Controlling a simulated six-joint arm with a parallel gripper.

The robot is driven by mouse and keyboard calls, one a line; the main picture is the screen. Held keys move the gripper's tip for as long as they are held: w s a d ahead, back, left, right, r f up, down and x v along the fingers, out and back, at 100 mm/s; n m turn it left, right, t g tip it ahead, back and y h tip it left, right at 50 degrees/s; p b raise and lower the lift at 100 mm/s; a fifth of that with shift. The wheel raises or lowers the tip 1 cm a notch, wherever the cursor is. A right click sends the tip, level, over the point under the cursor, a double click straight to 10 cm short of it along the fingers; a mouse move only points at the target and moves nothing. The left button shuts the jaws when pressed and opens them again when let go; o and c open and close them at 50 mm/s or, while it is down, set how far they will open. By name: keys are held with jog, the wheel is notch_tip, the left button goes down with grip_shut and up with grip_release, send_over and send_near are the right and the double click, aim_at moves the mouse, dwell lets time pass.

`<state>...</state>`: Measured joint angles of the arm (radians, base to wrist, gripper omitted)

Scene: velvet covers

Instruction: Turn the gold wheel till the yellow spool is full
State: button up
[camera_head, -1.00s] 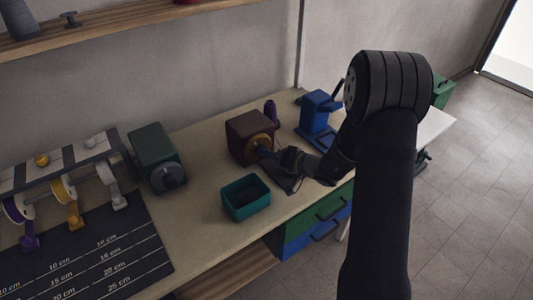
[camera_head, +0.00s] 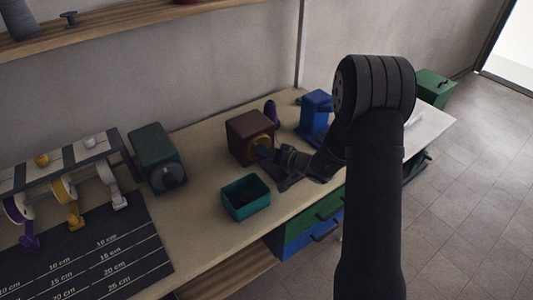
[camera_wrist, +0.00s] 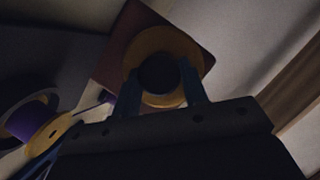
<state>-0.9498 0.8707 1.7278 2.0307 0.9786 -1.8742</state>
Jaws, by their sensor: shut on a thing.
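The gold wheel (camera_head: 263,137) is on the front of a brown box (camera_head: 243,148) on the bench. In the wrist view the gold wheel (camera_wrist: 165,37) has a round dark hub (camera_wrist: 158,73). My gripper (camera_wrist: 160,84) has one finger on each side of this hub and is shut on it. In the head view my gripper (camera_head: 267,154) is at the wheel's front and covers part of it. The yellow spool (camera_head: 63,189) with pale flanges sits in the rack at the left; how full it is cannot be told.
A teal bin (camera_head: 246,207) stands just in front of the box. A green box with a grey knob (camera_head: 169,174) is to its left and a blue device (camera_head: 317,110) to its right. A marked dark mat (camera_head: 95,262) lies front left.

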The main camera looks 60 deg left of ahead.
jog(key=shift+m, duration=0.3)
jog(key=shift+w+f+m+g+y, duration=0.1)
jog(key=shift+m+g+y, duration=0.3)
jog(key=shift+m, duration=0.55)
jog(key=shift+w+f+m+g+y, duration=0.1)
jog(key=shift+m+g+y, duration=0.1)
jog(key=shift+m+g, duration=0.6)
jog(key=shift+m, duration=0.35)
jog(key=o, duration=1)
jog(key=shift+s, duration=0.1)
jog(key=shift+c, duration=0.2)
jog(key=v, duration=1.7)
jog(key=shift+d, duration=0.2)
